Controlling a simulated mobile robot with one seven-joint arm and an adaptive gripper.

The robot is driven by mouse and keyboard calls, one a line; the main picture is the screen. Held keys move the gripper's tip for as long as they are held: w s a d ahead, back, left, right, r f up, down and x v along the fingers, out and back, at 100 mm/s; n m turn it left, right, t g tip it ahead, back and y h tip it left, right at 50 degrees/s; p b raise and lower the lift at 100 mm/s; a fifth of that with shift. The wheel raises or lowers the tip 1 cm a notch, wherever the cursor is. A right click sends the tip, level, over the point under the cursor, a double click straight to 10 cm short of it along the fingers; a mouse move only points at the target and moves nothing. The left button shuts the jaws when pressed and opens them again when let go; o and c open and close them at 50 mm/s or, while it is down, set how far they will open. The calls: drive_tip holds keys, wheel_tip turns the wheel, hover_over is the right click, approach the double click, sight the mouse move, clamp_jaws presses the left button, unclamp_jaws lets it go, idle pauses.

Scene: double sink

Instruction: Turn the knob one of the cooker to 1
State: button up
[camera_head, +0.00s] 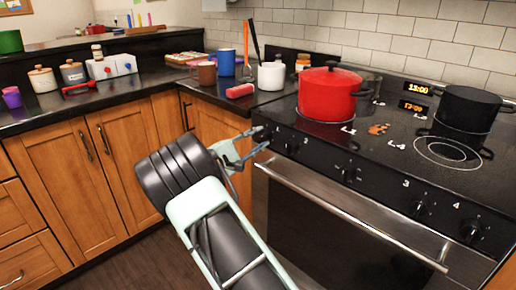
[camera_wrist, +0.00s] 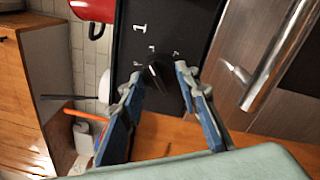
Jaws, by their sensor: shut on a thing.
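The cooker (camera_head: 330,215) has a black front panel with a row of dark knobs. Knob one (camera_wrist: 159,72) is the leftmost, under a large white "1" (camera_wrist: 139,28) in the wrist view. My gripper (camera_wrist: 160,76) has its blue-grey fingers on both sides of this knob and is shut on it. In the head view, my gripper (camera_head: 256,147) reaches the left end of the panel and partly hides the knob. Small white marks surround the knob, but its pointer setting is too dark to read.
A red pot (camera_head: 327,96) and a black pot (camera_head: 467,110) stand on the hob. The steel oven handle (camera_head: 345,217) runs just below the panel. A wooden cabinet (camera_head: 75,185) and a counter with cups and utensils lie to the left.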

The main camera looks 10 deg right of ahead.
drive_tip(key=shift+f+m+b, duration=0.1)
drive_tip(key=shift+m+b, duration=0.6)
drive_tip(key=shift+m, duration=0.1)
drive_tip(key=o, duration=1.2)
drive_tip(key=shift+c, duration=0.2)
drive_tip(key=shift+a, duration=0.1)
drive_tip(key=v, duration=1.2)
